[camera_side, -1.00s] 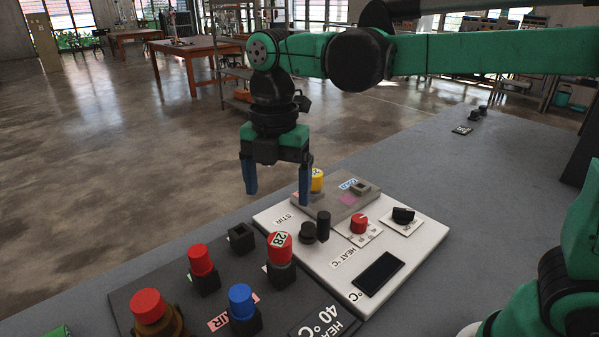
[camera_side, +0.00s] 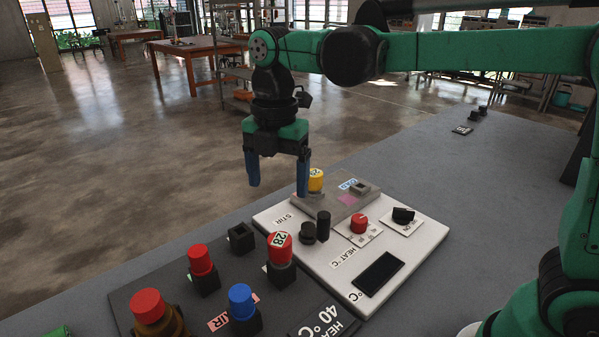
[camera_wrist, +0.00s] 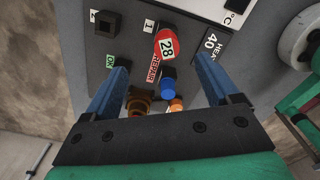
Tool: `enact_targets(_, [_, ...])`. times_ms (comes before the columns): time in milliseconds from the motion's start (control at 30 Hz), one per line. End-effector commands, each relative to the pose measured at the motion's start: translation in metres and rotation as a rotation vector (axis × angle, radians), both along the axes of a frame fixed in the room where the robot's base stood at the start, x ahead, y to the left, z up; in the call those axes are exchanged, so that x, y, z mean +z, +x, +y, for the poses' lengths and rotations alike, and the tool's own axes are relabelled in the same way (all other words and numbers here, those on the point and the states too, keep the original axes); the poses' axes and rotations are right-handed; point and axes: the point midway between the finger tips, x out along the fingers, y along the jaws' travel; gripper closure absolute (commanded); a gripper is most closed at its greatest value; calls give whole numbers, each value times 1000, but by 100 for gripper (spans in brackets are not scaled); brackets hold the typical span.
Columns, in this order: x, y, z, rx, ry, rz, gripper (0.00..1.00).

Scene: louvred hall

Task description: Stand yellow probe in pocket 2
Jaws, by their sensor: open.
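The yellow probe (camera_side: 316,181) shows its numbered yellow cap at the grey block (camera_side: 344,206) on the white stirrer plate. Its lower part is hidden, and one blue finger overlaps its left side. My gripper (camera_side: 278,190) is open and empty, pointing down, left of the yellow cap in the side view. Its spread fingers also show in the wrist view (camera_wrist: 160,63). Pocket 2 is the empty square black socket (camera_wrist: 107,24) by the "2" label in the wrist view. It appears in the side view as the empty socket (camera_side: 241,237) on the dark board. The wrist view does not show the yellow probe.
A red-capped probe marked 28 (camera_side: 280,249) stands beside the empty socket. Another red-capped piece (camera_side: 202,264), a blue-capped one (camera_side: 241,300) and a red-topped brown item (camera_side: 149,308) stand nearby. Black knobs (camera_side: 323,225) rise from the white plate.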

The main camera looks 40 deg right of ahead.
Motion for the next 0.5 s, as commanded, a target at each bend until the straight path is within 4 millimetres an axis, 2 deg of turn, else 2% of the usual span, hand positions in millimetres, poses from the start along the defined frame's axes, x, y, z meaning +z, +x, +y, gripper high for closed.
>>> enact_targets(133, [0,48,-56,-191,0,0,18])
enact_targets(200, [-3,66,-88,-282,0,0,18])
enact_targets(300, [-8,82,-128,-389,0,0,18])
enact_targets(400, [-12,89,-153,-454,0,0,18])
enact_targets(500, [-16,91,-162,-477,0,0,18])
